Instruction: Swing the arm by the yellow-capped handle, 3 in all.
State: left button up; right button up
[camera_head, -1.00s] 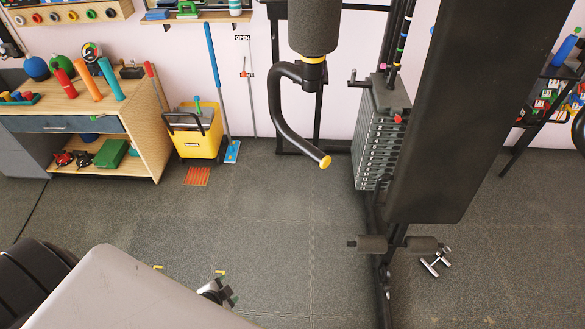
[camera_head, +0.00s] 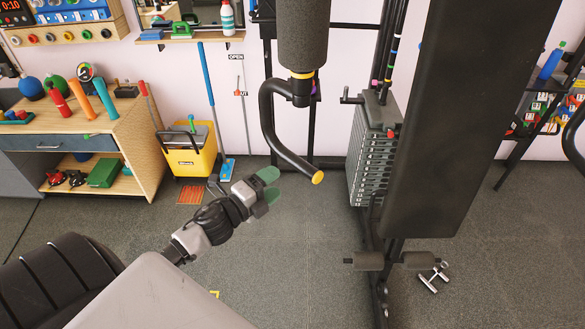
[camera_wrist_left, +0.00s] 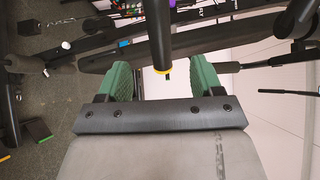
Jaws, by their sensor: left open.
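The gym machine's arm is a black curved handle (camera_head: 277,139) with a yellow cap (camera_head: 318,177) at its lower end. It hangs below a dark foam roller (camera_head: 303,35). My left gripper (camera_head: 268,190) has green fingertips and is open and empty, to the left of the yellow cap and apart from it. In the left wrist view the two green fingers (camera_wrist_left: 162,80) stand apart. A dark bar with a yellow ring (camera_wrist_left: 162,71) shows beyond and between them. My right gripper is not in view.
A weight stack (camera_head: 371,155) and a large black pad (camera_head: 440,120) stand right of the handle. A yellow bucket (camera_head: 190,160) and a wooden workbench (camera_head: 132,140) are at the left. Floor in front is mostly clear.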

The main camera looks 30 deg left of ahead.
aim_at(295, 168)
pick_arm(q)
jog(key=shift+x, duration=4.95)
jog(key=shift+c, duration=0.5)
grip_shut()
